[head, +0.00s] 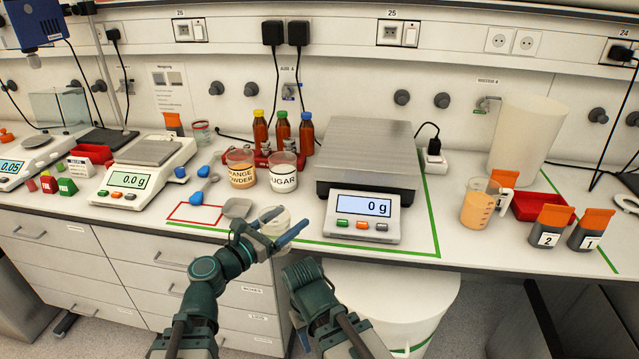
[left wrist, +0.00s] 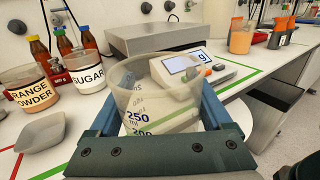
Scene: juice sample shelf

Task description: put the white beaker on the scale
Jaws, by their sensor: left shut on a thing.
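The white beaker (head: 273,221) is translucent, with "250" marked on its side in the left wrist view (left wrist: 150,95). My left gripper (head: 285,233) is shut on it, a finger on each side, and holds it upright near the bench's front edge, left of the large scale. The large scale (head: 370,150) has a bare grey steel platform and a display reading 0 g (head: 362,215). In the left wrist view the scale (left wrist: 155,35) stands behind the beaker, with its display partly seen through the beaker.
A smaller scale (head: 150,170) is further left. An orange-filled jug (head: 477,208) stands right. Bench between is clear.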

